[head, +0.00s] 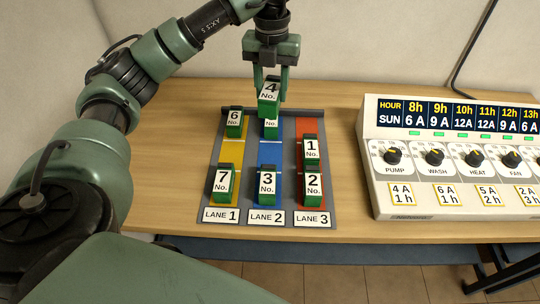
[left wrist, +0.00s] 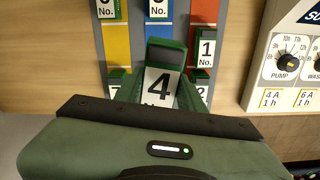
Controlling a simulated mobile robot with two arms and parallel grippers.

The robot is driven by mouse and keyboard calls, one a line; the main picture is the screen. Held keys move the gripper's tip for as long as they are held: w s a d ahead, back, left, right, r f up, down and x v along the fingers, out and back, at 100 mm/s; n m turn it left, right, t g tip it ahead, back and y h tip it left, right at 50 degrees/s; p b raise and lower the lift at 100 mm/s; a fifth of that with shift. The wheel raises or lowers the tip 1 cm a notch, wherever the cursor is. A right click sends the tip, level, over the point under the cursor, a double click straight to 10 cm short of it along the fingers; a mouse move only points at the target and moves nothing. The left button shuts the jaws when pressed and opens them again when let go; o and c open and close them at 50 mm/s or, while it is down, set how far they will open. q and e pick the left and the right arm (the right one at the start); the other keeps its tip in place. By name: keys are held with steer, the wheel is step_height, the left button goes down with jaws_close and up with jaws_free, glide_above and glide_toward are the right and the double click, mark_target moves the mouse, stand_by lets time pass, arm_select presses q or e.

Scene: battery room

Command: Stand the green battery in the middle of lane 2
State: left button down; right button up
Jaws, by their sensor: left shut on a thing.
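My left gripper (head: 271,86) is shut on a green battery with a white No. 4 plate (head: 269,97), held upright in the air over the back part of lane 2. In the left wrist view battery 4 (left wrist: 158,86) shows close to the camera. Lane 2 is the blue strip (head: 270,153); its middle is bare. A green battery (head: 270,132) stands at its back, its number hidden by battery 4 in the head view. Green battery 3 (head: 267,187) stands at its front. My right gripper is not in view.
Lane 1, yellow, holds battery 6 (head: 234,123) at the back and battery 7 (head: 223,185) at the front. Lane 3, red, holds battery 1 (head: 311,149) mid-lane and battery 2 (head: 313,188) at the front. A panel with knobs (head: 450,181) stands to the right.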

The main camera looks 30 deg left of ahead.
arm_select(q)
steer(key=shift+w+a+r+n, duration=0.1)
steer(key=shift+a+r+n, duration=0.1)
steer(key=shift+n, duration=0.4)
steer(key=shift+f+n, duration=0.1)
steer(key=shift+n, duration=0.2)
step_height(320, 180, down, 3)
steer(key=shift+b, duration=0.35)
step_height(320, 180, down, 12)
steer(key=p, duration=0.2)
steer(key=shift+a+f+p, duration=0.1)
steer(key=shift+f+p, duration=0.1)
steer(key=shift+p, duration=0.15)
step_height(320, 180, down, 4)
steer(key=shift+p, duration=0.45)
steer(key=shift+f, duration=0.15)
